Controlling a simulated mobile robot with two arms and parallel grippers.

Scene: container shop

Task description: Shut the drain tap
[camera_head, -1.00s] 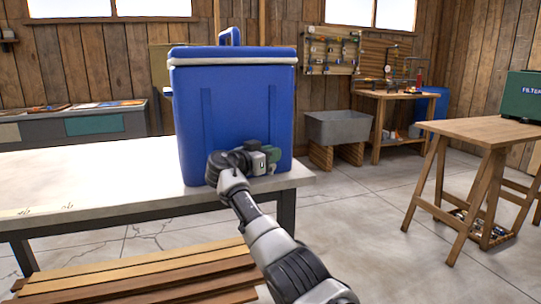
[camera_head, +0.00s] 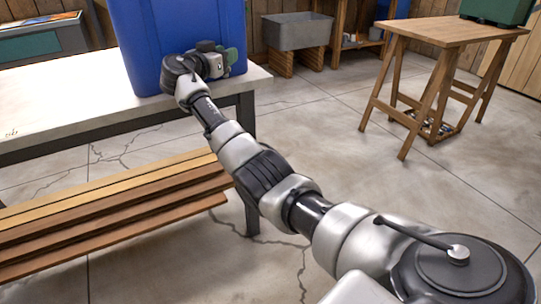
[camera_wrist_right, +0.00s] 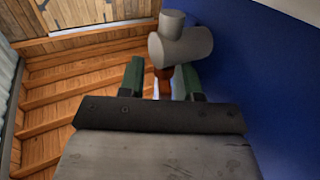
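A blue cooler (camera_head: 165,30) stands on the white-topped table (camera_head: 50,110). Its wall also fills the right of the wrist view (camera_wrist_right: 265,100). A grey drain tap (camera_wrist_right: 182,45) sticks out from that wall, just beyond my right fingers. My right gripper (camera_head: 228,60) is low at the cooler's front, near its right corner. In the wrist view its two green fingertips (camera_wrist_right: 160,78) are apart. A small orange-brown part (camera_wrist_right: 163,82), perhaps the tap's lever, shows between them below the tap; contact cannot be told. In the head view my gripper hides the tap. My left gripper is out of view.
A wooden trestle table (camera_head: 440,35) with a green box (camera_head: 495,10) stands right. A grey sink (camera_head: 297,32) stands behind. Concrete floor between is open.

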